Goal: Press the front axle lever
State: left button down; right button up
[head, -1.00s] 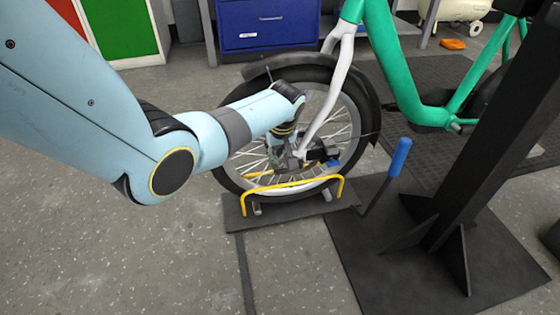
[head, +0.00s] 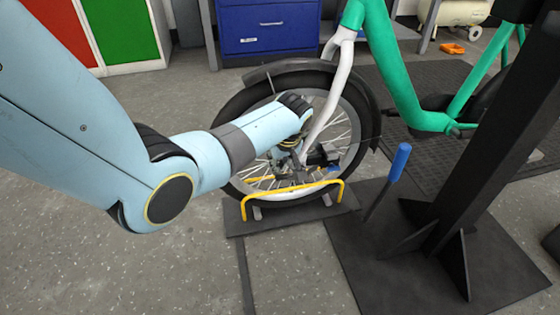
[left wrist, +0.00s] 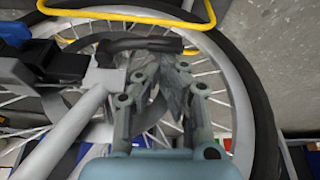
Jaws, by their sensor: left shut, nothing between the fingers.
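The front wheel (head: 358,140) of the green bike stands upright in a low holder with a yellow hoop (head: 262,190). A white fork leg (head: 325,110) runs down to the hub; it also shows in the left wrist view (left wrist: 72,122). A dark curved bar (left wrist: 145,44) beside the hub in the left wrist view looks like the axle lever. My left gripper (head: 297,170) is at the hub, in front of the spokes. In the left wrist view its fingers (left wrist: 172,62) are shut and empty, their tips just below the bar; contact cannot be told. My right gripper is out of view.
A blue-handled lever (head: 400,160) stands to the right of the wheel. A black post (head: 490,130) on a floor plate stands further right. A blue cabinet (head: 268,25) is behind. The floor at the front left is clear.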

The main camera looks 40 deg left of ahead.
aim_at(283, 175)
pick_arm(q)
jog(key=n, duration=0.1)
jog(key=s+d+n+g+p, duration=0.1)
jog(key=n, duration=0.1)
jog(key=shift+d, duration=0.3)
jog(key=n, duration=0.1)
jog(key=d+n, duration=0.1)
jog(key=n, duration=0.1)
jog(key=shift+s+d+g+y, duration=0.1)
jog(key=shift+s+g+y, duration=0.2)
jog(key=shift+g, duration=0.1)
jog(key=d+n+g, duration=0.1)
jog(key=n, duration=0.2)
jog(key=d+n+g+b, duration=0.1)
jog(key=d+n, duration=0.1)
jog(key=n, duration=0.1)
jog(key=d+n, duration=0.1)
jog(key=n, duration=0.1)
jog(key=shift+w+d+n+g+h+b, duration=0.2)
jog(key=shift+w+n+g+h+b, duration=0.2)
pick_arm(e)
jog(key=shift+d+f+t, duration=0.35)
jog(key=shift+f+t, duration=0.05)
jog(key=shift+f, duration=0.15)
